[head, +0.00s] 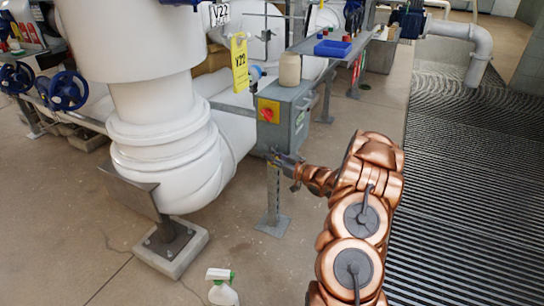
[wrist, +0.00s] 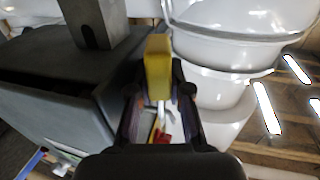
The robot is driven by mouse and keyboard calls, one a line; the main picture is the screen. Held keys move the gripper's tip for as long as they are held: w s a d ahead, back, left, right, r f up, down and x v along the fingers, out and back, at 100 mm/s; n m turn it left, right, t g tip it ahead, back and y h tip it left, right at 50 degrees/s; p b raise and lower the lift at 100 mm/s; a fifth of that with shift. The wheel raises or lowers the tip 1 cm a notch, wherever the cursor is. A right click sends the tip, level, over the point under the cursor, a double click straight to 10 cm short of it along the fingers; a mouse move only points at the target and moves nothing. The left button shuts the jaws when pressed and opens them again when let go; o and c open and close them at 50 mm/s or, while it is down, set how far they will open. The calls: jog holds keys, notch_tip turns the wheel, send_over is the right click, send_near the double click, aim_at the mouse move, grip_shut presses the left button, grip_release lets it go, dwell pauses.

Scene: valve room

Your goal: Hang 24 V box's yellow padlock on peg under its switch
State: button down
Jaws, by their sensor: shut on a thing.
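The grey box (head: 284,118) stands on a post and has a red switch on a yellow plate (head: 268,111) on its front. My gripper (head: 284,161) is at the box's lower edge, below the switch. In the wrist view my gripper (wrist: 158,90) is shut on a yellow padlock (wrist: 158,66), close beside the grey box (wrist: 60,100). The padlock's pale shackle (wrist: 162,114) points towards a red and yellow patch (wrist: 160,135), which looks like the switch. I cannot make out the peg, or whether the shackle touches it. The padlock cannot be made out in the head view.
A beige jar (head: 289,69) stands on the box. A shelf with a blue tray (head: 332,48) is behind. A spray bottle (head: 222,287) stands on the floor in front.

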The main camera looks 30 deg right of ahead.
jog(key=shift+d+f, duration=0.2)
jog(key=shift+d, duration=0.05)
jog(key=c, duration=1)
grip_release()
jog(key=shift+s+d, duration=0.25)
jog(key=shift+s, duration=0.2)
jog(key=v, duration=1.1)
jog(key=shift+a+r, duration=0.1)
jog(key=shift+a, duration=0.15)
